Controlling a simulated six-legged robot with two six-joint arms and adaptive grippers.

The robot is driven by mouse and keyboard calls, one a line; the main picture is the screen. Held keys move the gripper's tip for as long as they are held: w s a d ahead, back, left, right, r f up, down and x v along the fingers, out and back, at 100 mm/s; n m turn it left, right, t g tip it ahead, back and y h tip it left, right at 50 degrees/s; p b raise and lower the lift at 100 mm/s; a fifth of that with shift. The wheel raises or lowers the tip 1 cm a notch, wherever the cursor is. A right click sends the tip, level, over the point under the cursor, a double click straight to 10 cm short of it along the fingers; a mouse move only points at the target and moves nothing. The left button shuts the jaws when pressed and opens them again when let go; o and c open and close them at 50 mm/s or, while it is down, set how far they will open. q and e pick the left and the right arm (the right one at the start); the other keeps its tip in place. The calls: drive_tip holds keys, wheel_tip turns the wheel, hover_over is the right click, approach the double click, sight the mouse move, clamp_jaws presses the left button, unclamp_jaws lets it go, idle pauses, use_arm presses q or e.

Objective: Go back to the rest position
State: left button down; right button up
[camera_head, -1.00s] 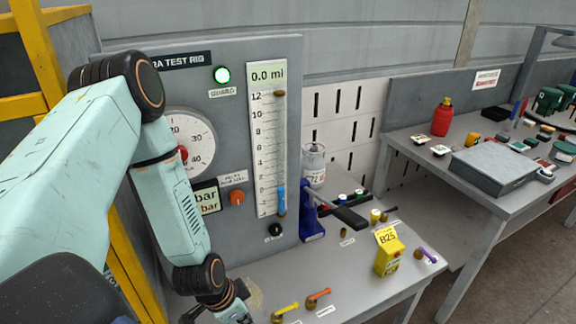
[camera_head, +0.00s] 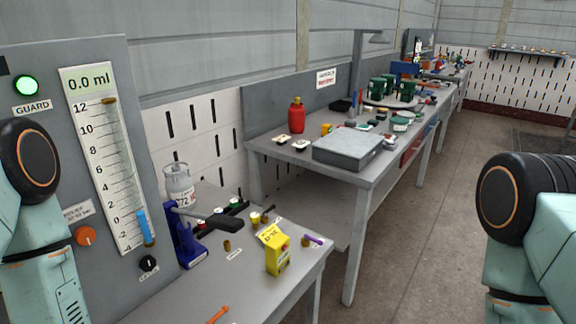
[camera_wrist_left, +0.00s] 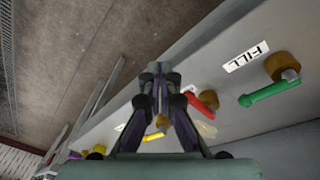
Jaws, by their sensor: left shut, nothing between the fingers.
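My left gripper (camera_wrist_left: 160,70) is shut and empty in the left wrist view. Its fingertips meet in front of the edge of the grey rig bench (camera_wrist_left: 225,62). Beyond and beside the fingers are a red-handled valve (camera_wrist_left: 205,100), a yellow-handled valve (camera_wrist_left: 156,133) and a green-handled valve (camera_wrist_left: 270,90) next to a FILL label. I cannot tell whether any finger touches the bench. In the head view only links of my left arm show at the left edge, and its gripper is out of frame. My right arm shows at the right edge, its gripper out of frame.
The test rig panel (camera_head: 60,150) shows 0.0 ml and a lit green GUARD lamp (camera_head: 26,86). A second workbench (camera_head: 365,177) stands beyond. Floor on the right is clear.

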use_arm(q)
drive_tip(key=s+d+f+m+g+b, duration=0.2)
drive_tip(key=s+f+b, duration=0.6)
drive_tip(key=f+b, duration=0.3)
wheel_tip(320, 180, down, 2)
drive_tip(key=shift+s+d+f+y, duration=0.1)
drive_tip(key=shift+s+d+y, duration=0.05)
drive_tip(key=shift+d+y, duration=0.25)
drive_tip(key=shift+s+a, duration=0.15)
drive_tip(key=shift+s, duration=0.05)
